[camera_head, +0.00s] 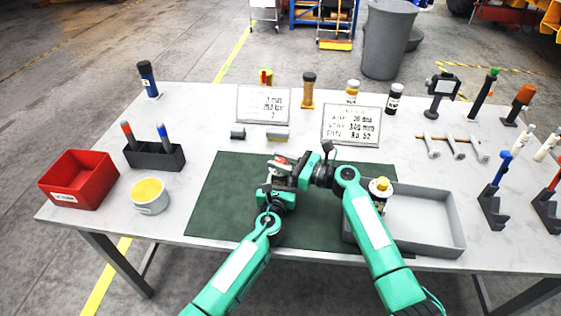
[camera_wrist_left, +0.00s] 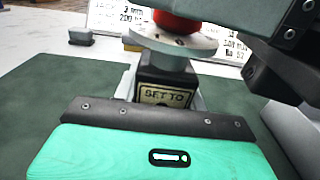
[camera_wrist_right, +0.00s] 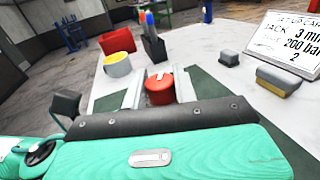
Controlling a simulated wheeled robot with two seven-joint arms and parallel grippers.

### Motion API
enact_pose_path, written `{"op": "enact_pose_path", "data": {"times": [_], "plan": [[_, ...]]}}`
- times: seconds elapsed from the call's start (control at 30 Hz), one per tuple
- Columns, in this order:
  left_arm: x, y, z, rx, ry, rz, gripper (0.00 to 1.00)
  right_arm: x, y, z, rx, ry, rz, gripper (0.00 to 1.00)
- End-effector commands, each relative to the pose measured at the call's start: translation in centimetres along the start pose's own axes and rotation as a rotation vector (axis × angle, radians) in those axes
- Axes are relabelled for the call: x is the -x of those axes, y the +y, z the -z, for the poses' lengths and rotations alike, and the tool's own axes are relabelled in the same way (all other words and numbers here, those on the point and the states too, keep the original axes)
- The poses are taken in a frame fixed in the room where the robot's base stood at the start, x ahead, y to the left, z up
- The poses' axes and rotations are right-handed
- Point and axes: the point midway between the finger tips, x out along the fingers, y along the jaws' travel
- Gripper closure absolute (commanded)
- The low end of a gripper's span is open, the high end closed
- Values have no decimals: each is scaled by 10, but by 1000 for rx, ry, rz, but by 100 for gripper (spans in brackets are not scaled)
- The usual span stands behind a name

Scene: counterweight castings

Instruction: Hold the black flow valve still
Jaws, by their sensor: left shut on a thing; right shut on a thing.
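The black flow valve (camera_wrist_left: 166,76) stands upright on the green mat, with a "SET TO" label on its front and a pale round dial (camera_wrist_left: 170,42) on top. My left gripper (camera_head: 272,186) is shut on its black body, one finger on each side in the left wrist view. The valve's red knob (camera_wrist_right: 159,90) sits between the fingers of my right gripper (camera_head: 287,172), which is shut on it from the right. In the head view the grippers hide most of the valve. The dial's marks are too small to read.
The green mat (camera_head: 215,205) is clear left of the grippers. A grey tray (camera_head: 455,245) lies at the right under my right arm, with a yellow-topped item (camera_head: 381,187) by its left end. A red bin (camera_head: 80,180) and white tub (camera_head: 149,205) stand left. Two cards (camera_head: 351,125) stand behind.

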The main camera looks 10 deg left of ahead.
Motion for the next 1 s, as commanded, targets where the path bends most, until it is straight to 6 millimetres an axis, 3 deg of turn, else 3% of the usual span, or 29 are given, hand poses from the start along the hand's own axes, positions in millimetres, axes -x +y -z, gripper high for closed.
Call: {"op": "enact_pose_path", "data": {"times": [0.73, 0.77, 0.83, 1.0], "plan": [[1, -1, 3, -1, 4, 2, 99, 1, 0, 3, -2, 4, -95, 94], [1, -1, 3, -1, 4, 2, 99, 1, 0, 3, -2, 4, -95, 68], [1, -1, 3, -1, 4, 2, 99, 1, 0, 2, -2, 4, -95, 54], [1, -1, 3, -1, 4, 2, 99, 1, 0, 1, -1, 3, -96, 51]]}}
